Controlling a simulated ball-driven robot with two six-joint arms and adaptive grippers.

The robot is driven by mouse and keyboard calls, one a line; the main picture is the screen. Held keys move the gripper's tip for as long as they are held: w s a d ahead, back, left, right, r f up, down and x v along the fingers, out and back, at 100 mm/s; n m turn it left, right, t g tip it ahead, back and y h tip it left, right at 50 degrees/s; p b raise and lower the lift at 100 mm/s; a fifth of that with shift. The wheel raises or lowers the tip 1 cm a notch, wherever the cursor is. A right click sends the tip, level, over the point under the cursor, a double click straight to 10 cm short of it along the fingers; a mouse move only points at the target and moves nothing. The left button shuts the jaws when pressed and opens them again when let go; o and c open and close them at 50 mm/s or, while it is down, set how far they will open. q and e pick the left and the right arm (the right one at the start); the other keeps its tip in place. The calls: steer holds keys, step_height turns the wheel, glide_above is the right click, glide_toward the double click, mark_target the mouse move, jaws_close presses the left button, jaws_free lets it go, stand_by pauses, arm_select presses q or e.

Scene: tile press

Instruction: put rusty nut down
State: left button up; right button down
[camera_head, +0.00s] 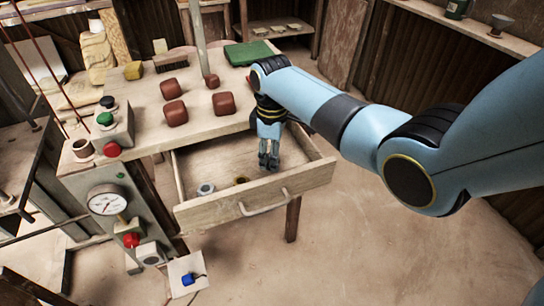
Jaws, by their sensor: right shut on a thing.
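My right gripper (268,162) reaches down from the right into the open drawer (208,165). Its fingers are closed together over the drawer's right half. The rusty nut between the fingertips is too small and covered to make out clearly. A grey nut (206,188) lies on the drawer floor at the front left. A small brownish-yellow ring-shaped piece (240,181) lies near the front, left of my gripper and apart from it. My left gripper is out of view.
The drawer front with its handle (264,205) stands below the wooden table (210,125). Several red-brown blocks (174,113) and a green board (248,53) lie on top. A gauge (107,200) is on the left.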

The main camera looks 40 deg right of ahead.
steer(key=shift+f, duration=0.15)
steer(key=c, duration=0.9)
jaws_free()
step_height(320, 180, up, 12)
steer(key=shift+r+p, duration=0.1)
steer(key=shift+p, duration=0.65)
